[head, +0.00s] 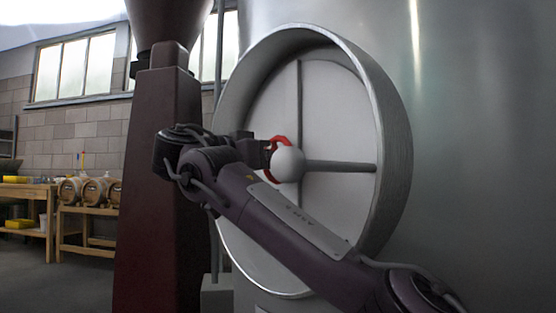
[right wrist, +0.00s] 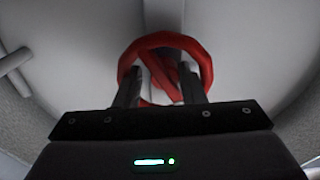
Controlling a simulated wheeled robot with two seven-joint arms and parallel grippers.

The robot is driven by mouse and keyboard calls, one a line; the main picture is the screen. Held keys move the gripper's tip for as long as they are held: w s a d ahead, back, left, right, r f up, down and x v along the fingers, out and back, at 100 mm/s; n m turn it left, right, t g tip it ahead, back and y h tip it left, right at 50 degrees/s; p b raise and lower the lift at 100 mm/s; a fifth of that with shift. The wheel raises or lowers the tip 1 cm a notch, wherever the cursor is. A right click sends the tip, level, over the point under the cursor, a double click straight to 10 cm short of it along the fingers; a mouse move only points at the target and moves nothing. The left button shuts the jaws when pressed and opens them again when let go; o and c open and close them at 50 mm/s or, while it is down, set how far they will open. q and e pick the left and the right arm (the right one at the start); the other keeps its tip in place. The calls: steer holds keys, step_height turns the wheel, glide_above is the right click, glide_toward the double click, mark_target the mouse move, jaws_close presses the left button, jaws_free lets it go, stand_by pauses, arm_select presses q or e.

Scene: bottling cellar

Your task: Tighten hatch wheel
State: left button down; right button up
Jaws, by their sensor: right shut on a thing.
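The hatch wheel is a small red ring with spokes. In the head view the red wheel (head: 278,143) shows only in part, behind a pale round knob (head: 288,164) and beside my right gripper (head: 268,152). In the right wrist view the wheel (right wrist: 166,40) is ahead, and the two dark fingers of my right gripper (right wrist: 160,92) reach into it, one on each side of a red spoke. The gripper is shut on the wheel. The round hatch (head: 330,110) is set in a wide metal collar on the tank. My left gripper is not in view.
The steel tank (head: 480,120) fills the right side. A dark red column (head: 160,190) stands close to the left of the hatch. A grey bar (head: 340,167) crosses the hatch from the knob. Barrels (head: 85,191) on a wooden rack stand far left, with open floor before them.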

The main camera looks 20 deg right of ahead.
steer(key=shift+a, duration=0.1)
steer(key=shift+c, duration=1.2)
